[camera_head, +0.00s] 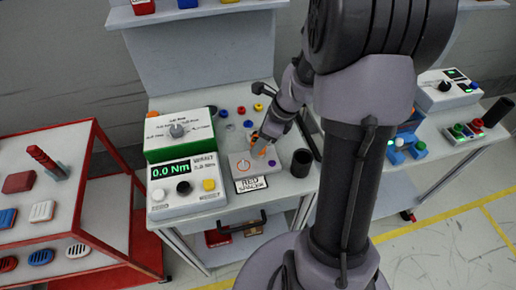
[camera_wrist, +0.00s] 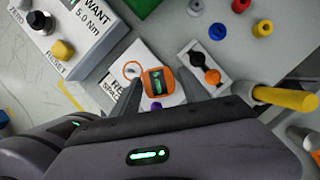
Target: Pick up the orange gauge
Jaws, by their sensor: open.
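The orange gauge (camera_wrist: 158,82), a small rounded block with a dark and green face, shows in the wrist view by a white block (camera_wrist: 140,58). That block has an orange ring mark and a purple knob (camera_wrist: 155,106). My gripper (camera_wrist: 147,83) is open, with one finger on each side of the gauge; I cannot tell whether they touch it. In the head view my gripper (camera_head: 259,143) reaches down over the white block on the bench, and only bits of orange (camera_head: 262,150) show beneath it.
A torque unit (camera_head: 187,180) reading 0.0 Nm stands left of the block. A black cup (camera_head: 301,163) stands close on the right. Several coloured knobs lie behind. A yellow-handled tool (camera_wrist: 286,97) lies right of my gripper in the wrist view. A red-framed cart (camera_head: 75,215) stands left.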

